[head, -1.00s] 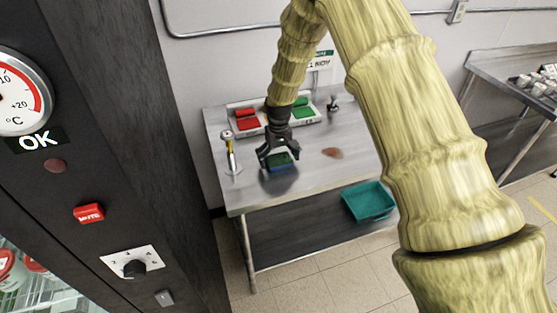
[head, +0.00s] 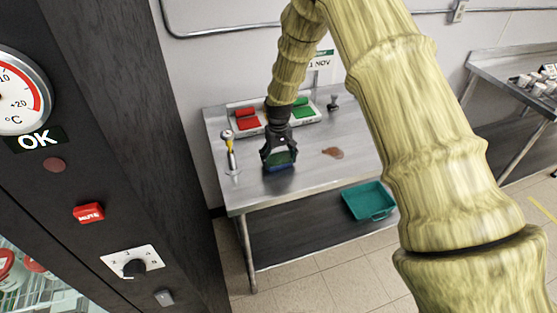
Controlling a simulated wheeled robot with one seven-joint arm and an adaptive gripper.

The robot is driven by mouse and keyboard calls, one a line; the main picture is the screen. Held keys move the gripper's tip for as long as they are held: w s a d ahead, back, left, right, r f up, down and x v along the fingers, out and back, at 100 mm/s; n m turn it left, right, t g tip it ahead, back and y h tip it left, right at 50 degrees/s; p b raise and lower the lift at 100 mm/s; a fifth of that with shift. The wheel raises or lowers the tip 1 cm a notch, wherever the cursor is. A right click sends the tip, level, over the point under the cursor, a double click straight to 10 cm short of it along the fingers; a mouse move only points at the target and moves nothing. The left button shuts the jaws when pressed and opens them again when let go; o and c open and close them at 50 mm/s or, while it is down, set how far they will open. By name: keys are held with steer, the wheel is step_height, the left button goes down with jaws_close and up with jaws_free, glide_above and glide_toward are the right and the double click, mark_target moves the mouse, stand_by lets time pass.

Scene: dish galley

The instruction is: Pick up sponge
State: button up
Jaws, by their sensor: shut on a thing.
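The sponge (head: 279,168) is a small block, blue below with a green top, on or just above the steel table (head: 262,198). I cannot tell whether it touches the table top. My gripper (head: 280,160) points down over it and is shut on it, with the dark fingers at its sides. The fingers hide parts of the sponge's sides and top.
A white tray (head: 262,130) with red and green items stands behind the gripper. A dark cabinet (head: 130,110) fills the near left.

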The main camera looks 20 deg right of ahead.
steer(key=shift+r+b, duration=0.4)
steer(key=shift+r, duration=0.1)
steer(key=shift+r+b, duration=0.6)
steer(key=shift+r, duration=0.35)
steer(key=s+a+b, duration=0.1)
steer(key=s+a, duration=0.2)
steer(key=s, duration=0.1)
steer(key=s+a+r+b, duration=0.1)
steer(key=s+a+b, duration=0.1)
steer(key=s+a, duration=0.1)
steer(key=s+a+b, duration=0.2)
steer(key=s+a, duration=0.1)
steer(key=s, duration=0.3)
steer(key=shift+s+a+r, duration=0.1)
steer(key=shift+r, duration=0.3)
